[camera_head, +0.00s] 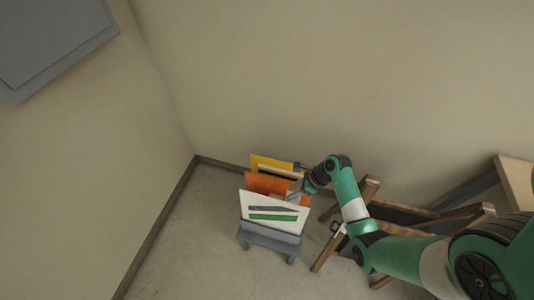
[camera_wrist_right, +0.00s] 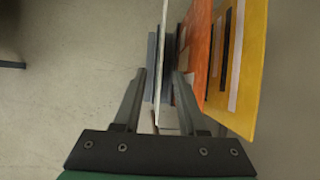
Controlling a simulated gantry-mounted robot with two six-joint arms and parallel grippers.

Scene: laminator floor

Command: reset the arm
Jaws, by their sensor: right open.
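My right arm reaches in from the right in the head view, with its gripper (camera_head: 297,187) beside the upright sheets in the floor rack. In the right wrist view the gripper (camera_wrist_right: 159,84) has its two fingers apart. The white sheet (camera_wrist_right: 160,50) is seen edge-on in the gap between them; I cannot tell whether either finger touches it. The orange sheet (camera_wrist_right: 197,45) and the yellow sheet (camera_wrist_right: 245,70) stand to the right of the gap. My left gripper is not in view.
The grey rack (camera_head: 268,240) stands on the floor near the corner, holding the white sheet (camera_head: 272,213), orange sheet (camera_head: 268,186) and yellow sheet (camera_head: 273,165). A wooden-framed stand (camera_head: 325,249) is close on its right. Floor at left is clear.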

